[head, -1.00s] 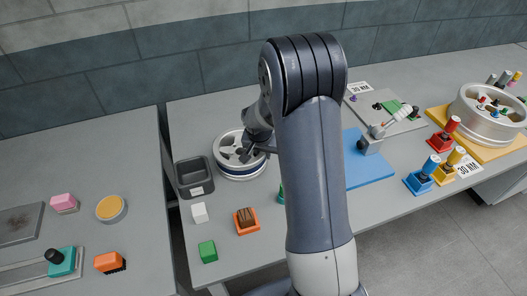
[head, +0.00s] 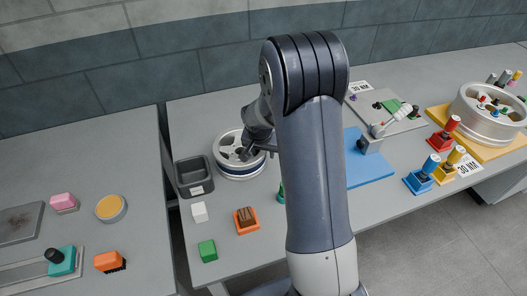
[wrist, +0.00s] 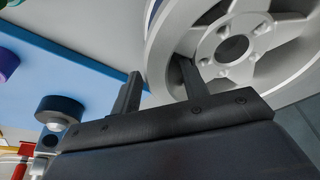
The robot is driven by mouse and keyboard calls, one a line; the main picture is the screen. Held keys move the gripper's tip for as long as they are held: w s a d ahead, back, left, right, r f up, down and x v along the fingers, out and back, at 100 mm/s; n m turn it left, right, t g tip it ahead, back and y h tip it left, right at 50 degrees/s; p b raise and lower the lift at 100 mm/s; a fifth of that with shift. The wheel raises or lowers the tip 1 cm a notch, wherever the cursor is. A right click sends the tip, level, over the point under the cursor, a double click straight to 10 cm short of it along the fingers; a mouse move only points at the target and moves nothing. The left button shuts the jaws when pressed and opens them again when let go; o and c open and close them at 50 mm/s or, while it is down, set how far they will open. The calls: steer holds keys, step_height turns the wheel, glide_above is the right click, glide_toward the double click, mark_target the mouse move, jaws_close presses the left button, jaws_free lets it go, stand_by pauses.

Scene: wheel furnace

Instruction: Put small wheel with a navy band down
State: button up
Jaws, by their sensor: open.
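The small wheel with a navy band (head: 228,168) lies flat on the grey table in the head view, face up, with silver spokes and a navy stripe around its side. It fills the upper right of the wrist view (wrist: 238,48), where its hub and spokes show. My gripper (head: 254,151) is at the wheel's right rim in the head view. In the wrist view my gripper (wrist: 160,85) is open, with one finger outside the rim and the other over the inner side. I cannot tell whether either finger touches it.
A dark grey bin (head: 194,178) stands close on the wheel's left. A white cube (head: 200,212), an orange tray (head: 247,220) and a green block (head: 207,250) sit in front. A blue mat (head: 368,172) lies to the right. The table behind the wheel is clear.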

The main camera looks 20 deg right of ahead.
steer(key=b+v, duration=0.1)
steer(key=v, duration=1)
steer(key=shift+r, duration=0.3)
steer(key=shift+s+f, duration=0.1)
steer(key=p+x, duration=0.1)
steer(key=x, duration=1.1)
steer(key=shift+r, duration=0.6)
